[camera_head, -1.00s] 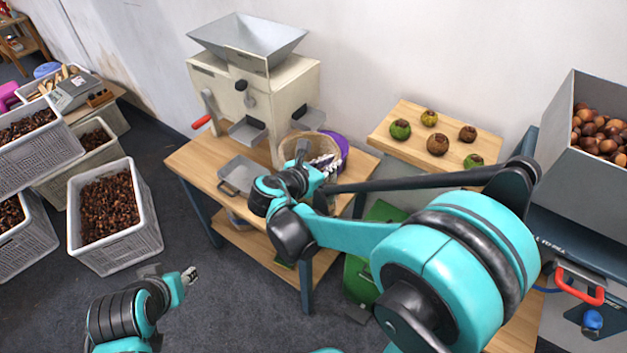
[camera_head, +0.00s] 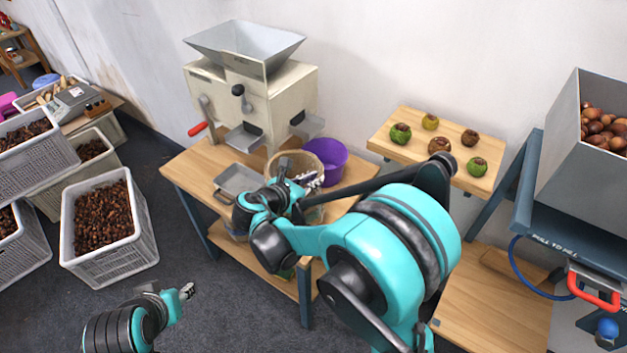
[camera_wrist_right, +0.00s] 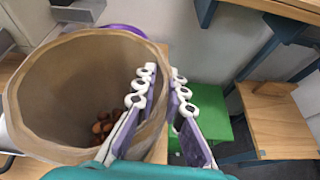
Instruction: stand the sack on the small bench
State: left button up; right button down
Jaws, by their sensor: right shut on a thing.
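The tan sack (camera_wrist_right: 40,90) stands mouth up in the right wrist view, with a few brown chestnuts (camera_wrist_right: 105,127) at its bottom. My right gripper (camera_wrist_right: 160,85) is shut on its rim, one finger inside and one outside. In the head view the sack's rim (camera_head: 284,156) shows at the work table's front, partly behind my right arm, with my right gripper (camera_head: 310,181) at its right side. I cannot tell whether its base touches the table. A low wooden bench (camera_head: 483,306) stands at the right. My left gripper (camera_head: 187,291) is low at left, away from the sack.
A purple bucket (camera_head: 325,160) sits behind the sack on the work table (camera_head: 190,170), beside the hopper machine (camera_head: 280,95). A wooden board (camera_head: 385,143) holds several fruits. A green box (camera_wrist_right: 208,115) is below. Crates of chestnuts (camera_head: 110,262) stand left.

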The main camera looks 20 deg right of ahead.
jog(key=shift+f, duration=0.1)
jog(key=c, duration=1.6)
grip_release()
